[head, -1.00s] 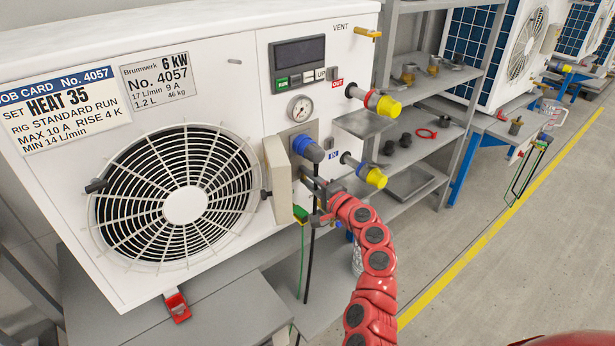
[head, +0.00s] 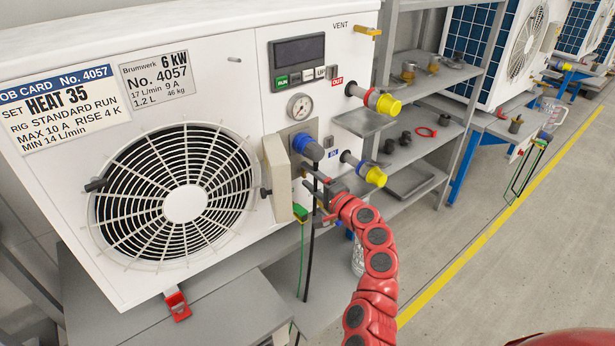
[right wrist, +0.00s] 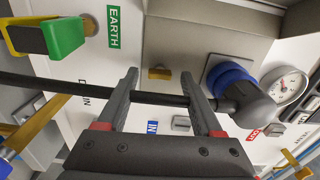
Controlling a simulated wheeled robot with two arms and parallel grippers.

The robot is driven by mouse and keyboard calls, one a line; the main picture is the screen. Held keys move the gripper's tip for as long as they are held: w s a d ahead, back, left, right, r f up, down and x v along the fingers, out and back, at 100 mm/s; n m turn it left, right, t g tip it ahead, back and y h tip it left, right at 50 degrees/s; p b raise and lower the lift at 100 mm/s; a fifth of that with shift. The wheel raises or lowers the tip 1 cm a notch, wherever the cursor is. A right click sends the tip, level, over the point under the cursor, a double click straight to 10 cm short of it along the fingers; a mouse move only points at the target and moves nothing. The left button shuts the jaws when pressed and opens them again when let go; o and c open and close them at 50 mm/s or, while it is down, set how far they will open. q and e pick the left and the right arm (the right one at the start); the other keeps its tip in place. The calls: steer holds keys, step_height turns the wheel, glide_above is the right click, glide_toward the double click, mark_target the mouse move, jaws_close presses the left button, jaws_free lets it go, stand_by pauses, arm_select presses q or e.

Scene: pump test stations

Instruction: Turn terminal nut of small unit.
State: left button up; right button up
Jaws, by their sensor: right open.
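The white unit (head: 240,85) with the 6 kW plate fills the left of the head view. My right gripper (head: 312,180) is in front of its right side, below the blue elbow plug (head: 308,148). In the right wrist view, the fingers of my right gripper (right wrist: 159,76) are spread apart. A small brass piece (right wrist: 159,73), possibly the terminal nut, shows between the fingertips, without visible contact. A black cable (right wrist: 90,90) crosses the view at the fingers. The green clamp (right wrist: 62,37) is beside the EARTH label. My left gripper is out of view.
A beige box (head: 278,178) projects left of my right gripper. Yellow-capped pipe ends (head: 376,177) stick out to its right. Shelves (head: 425,150) with fittings stand behind. The floor (head: 490,260) at the right is clear around a yellow line.

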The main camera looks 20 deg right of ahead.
steer(key=v, duration=1.6)
steer(key=shift+s+b, duration=0.3)
steer(key=shift+b, duration=0.15)
